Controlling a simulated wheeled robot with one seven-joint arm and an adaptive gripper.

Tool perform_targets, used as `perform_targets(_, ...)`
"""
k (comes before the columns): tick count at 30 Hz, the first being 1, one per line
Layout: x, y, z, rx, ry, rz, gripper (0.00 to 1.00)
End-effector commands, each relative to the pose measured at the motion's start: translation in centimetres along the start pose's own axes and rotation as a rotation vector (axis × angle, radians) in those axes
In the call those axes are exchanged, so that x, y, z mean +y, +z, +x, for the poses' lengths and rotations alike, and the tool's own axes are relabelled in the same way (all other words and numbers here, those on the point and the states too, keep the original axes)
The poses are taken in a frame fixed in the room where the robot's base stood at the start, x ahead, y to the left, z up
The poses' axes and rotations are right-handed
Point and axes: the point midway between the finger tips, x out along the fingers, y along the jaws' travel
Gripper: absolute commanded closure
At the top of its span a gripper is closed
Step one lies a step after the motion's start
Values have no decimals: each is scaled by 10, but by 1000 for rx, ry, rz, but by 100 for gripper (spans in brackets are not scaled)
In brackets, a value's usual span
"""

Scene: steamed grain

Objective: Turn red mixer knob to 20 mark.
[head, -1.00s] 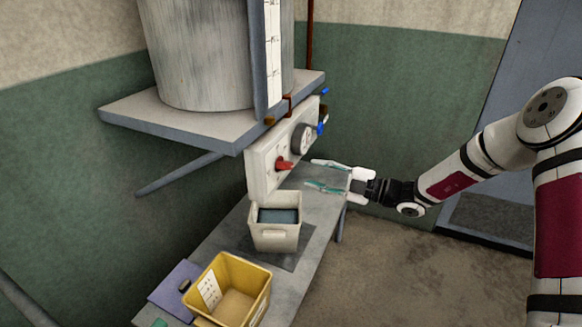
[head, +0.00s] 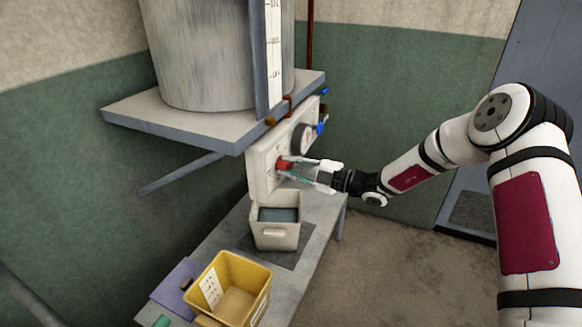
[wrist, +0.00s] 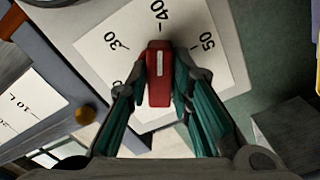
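The red mixer knob (wrist: 159,75) sits on a white dial plate (wrist: 95,40) with marks 30, 40 and 50 readable in the wrist view. Its long body, with a pale line, is roughly in line with the 40 mark. A partly hidden number shows at lower left of the dial. My gripper (wrist: 161,72) has one teal-padded finger on each side of the knob, close against it, and looks shut on it. In the head view, my gripper (head: 289,171) reaches the knob (head: 284,163) on the white panel (head: 262,172) from the right.
A shelf (head: 190,127) with a metal vat overhangs the panel. A white bin (head: 275,238) and a yellow bin (head: 222,300) stand on the bench below.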

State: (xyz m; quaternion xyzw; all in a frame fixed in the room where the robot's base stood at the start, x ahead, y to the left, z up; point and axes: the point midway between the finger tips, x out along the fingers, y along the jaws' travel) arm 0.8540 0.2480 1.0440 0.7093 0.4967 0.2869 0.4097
Motion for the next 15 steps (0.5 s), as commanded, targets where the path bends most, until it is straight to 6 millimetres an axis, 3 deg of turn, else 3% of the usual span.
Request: perform_targets(15, 0, 0, 0, 0, 0, -58, 100)
